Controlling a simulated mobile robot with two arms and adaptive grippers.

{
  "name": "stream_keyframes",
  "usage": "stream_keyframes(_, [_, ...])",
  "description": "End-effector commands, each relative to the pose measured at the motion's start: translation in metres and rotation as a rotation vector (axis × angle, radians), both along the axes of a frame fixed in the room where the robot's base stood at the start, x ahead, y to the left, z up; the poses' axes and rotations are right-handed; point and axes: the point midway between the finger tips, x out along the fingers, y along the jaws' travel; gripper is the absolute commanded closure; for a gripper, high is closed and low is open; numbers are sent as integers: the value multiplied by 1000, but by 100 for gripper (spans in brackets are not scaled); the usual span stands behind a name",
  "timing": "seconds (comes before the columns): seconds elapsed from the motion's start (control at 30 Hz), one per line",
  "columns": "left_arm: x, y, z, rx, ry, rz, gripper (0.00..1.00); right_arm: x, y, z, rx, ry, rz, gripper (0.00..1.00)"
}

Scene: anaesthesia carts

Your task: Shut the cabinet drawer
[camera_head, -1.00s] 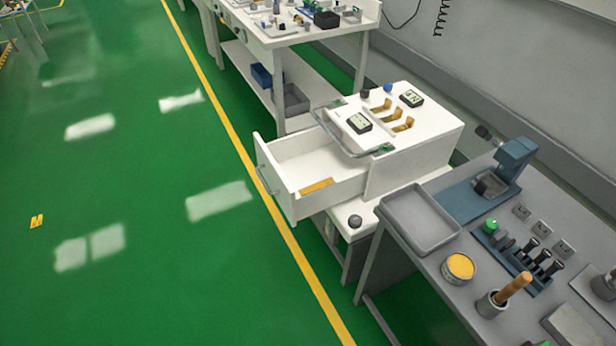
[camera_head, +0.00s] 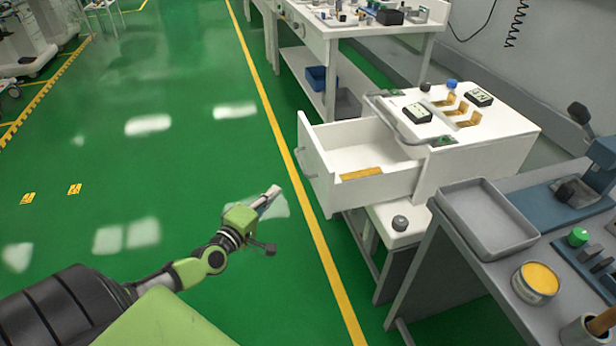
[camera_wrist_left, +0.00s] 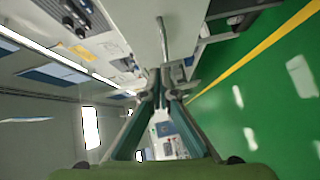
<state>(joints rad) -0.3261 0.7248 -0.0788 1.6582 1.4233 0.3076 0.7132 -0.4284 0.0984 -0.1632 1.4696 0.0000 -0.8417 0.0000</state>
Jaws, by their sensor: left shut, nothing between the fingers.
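The white cabinet (camera_head: 490,130) stands right of centre in the head view. Its drawer (camera_head: 318,170) is pulled out to the left, with a yellow-brown piece (camera_head: 361,173) lying inside. A grey bar handle (camera_head: 304,162) is on the drawer front. My left gripper (camera_head: 272,192) is shut and empty, left of and apart from the drawer front. In the left wrist view the shut fingers (camera_wrist_left: 162,75) point toward a white panel (camera_wrist_left: 145,30) with a grey bar, which looks like the drawer front and its handle. My right gripper is not in view.
A grey bench (camera_head: 440,262) with a grey tray (camera_head: 487,218) and a yellow-topped can (camera_head: 536,282) stands at right. A white workbench (camera_head: 345,28) stands behind the cabinet.

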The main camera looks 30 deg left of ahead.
Motion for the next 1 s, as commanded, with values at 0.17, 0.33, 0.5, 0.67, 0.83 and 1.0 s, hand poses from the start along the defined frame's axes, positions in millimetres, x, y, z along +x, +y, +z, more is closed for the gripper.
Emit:
stream_keyframes(0.17, [10, -4, 31, -137, -84, 1, 100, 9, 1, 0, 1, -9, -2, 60])
stream_keyframes(0.33, [21, -3, 38, -156, -95, 2, 100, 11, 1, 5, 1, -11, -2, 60])
stream_keyframes(0.5, [43, -1, 38, -154, -96, 3, 100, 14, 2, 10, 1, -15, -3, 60])
stream_keyframes(0.67, [67, 1, 37, -153, -96, 3, 100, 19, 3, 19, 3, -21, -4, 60])
stream_keyframes(0.83, [92, 3, 36, -151, -94, 3, 100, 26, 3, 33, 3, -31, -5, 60])
stream_keyframes(1.0, [116, 0, 38, -154, -93, 1, 100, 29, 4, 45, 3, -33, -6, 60])
